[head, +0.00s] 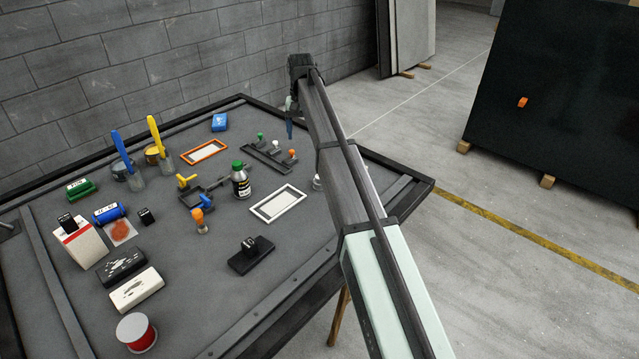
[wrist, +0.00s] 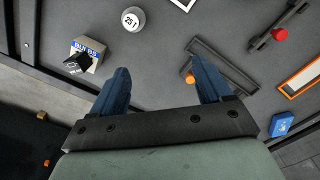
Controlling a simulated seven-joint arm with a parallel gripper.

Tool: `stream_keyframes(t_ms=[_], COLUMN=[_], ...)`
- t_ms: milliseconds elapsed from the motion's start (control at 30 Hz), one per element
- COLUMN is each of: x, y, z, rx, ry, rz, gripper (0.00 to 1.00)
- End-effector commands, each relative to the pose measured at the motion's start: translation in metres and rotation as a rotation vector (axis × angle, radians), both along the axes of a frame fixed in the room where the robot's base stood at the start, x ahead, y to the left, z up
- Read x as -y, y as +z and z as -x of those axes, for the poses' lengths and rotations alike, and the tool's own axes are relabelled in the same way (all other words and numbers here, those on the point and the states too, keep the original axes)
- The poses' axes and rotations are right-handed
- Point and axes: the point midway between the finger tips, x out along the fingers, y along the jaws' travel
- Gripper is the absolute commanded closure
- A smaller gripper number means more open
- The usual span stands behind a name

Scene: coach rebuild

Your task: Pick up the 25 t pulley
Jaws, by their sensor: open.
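The 25 t pulley (wrist: 133,19) is a small round white piece marked "25 T", lying on the grey table top near the top of the wrist view. In the head view a small white piece (head: 317,183), probably the same pulley, shows at the left edge of my arm, which partly hides it. My gripper (wrist: 161,70) is open and empty, with two blue fingers apart. The pulley lies beyond the fingertips, towards the left finger, and is not between them. In the head view my gripper (head: 289,120) hangs over the far right part of the table.
In the wrist view a labelled box (wrist: 88,52) with a black block stands beside the left finger. A dark rack with coloured knobs (head: 270,158) is close to my gripper. A white frame (head: 278,203) and a green-capped bottle (head: 240,182) stand nearer the middle. A dark raised rim (head: 400,177) edges the table.

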Motion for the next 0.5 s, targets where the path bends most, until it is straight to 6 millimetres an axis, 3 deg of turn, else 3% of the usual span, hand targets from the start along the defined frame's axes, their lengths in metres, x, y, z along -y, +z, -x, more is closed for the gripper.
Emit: stream_keyframes(t_ms=[33,133,300,500], x=[0.018,0.044,0.043,0.044], y=[-0.005,-0.015,-0.022,-0.023], z=[0.008,0.025,0.047,0.051], rx=[0.0,0.003,0.018,0.033], ry=[-0.038,-0.141,-0.311,-0.531], rz=[0.001,0.003,0.006,0.006], gripper=[0.22,0.22,0.22,0.22])
